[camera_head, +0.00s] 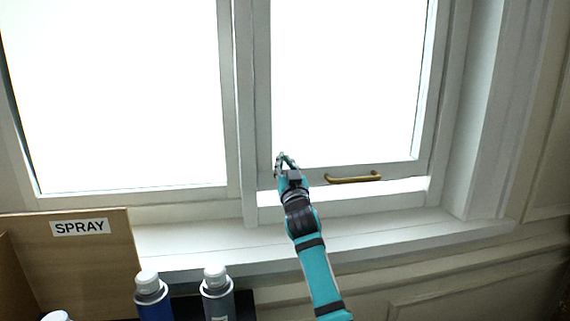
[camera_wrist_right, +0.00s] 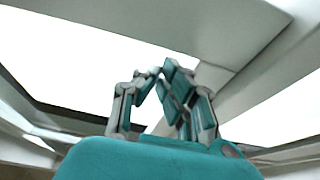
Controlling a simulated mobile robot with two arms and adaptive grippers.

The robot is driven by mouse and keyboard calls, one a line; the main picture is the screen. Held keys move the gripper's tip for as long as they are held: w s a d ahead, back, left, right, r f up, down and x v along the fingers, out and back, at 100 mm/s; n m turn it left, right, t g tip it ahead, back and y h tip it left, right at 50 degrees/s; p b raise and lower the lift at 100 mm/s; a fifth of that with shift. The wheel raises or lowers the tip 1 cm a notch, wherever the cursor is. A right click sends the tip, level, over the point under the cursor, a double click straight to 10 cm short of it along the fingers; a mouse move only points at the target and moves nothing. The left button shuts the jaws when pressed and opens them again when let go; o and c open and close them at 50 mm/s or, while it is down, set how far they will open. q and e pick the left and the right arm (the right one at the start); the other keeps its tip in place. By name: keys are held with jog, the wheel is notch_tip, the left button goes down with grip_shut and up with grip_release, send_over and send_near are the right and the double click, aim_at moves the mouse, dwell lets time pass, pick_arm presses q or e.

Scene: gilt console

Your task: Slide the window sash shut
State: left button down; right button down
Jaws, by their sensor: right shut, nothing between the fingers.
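The right window sash (camera_head: 405,168) has a pale frame and a brass handle (camera_head: 353,178) on its bottom rail. A bright strip of gap (camera_head: 400,190) shows between that rail and the sill, so the sash stands slightly raised. My right gripper (camera_head: 283,158) is in front of the lower left corner of the sash, left of the handle and apart from it. In the right wrist view its fingers (camera_wrist_right: 160,75) are closed together with nothing between them, against the bright pane and pale frame. I cannot tell whether they touch the frame. My left gripper is out of view.
A pale window sill (camera_head: 390,232) runs below the window. At the lower left stands a wooden box (camera_head: 90,260) with a SPRAY label (camera_head: 80,227). Beside it are a blue spray can (camera_head: 152,300) and a grey spray can (camera_head: 217,298). The sill's right part is clear.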

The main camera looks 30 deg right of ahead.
jog(key=shift+f, duration=0.3)
notch_tip(320, 180, down, 6)
jog(key=b, duration=0.3)
jog(key=shift+a+r, duration=0.1)
jog(key=shift+r, duration=0.15)
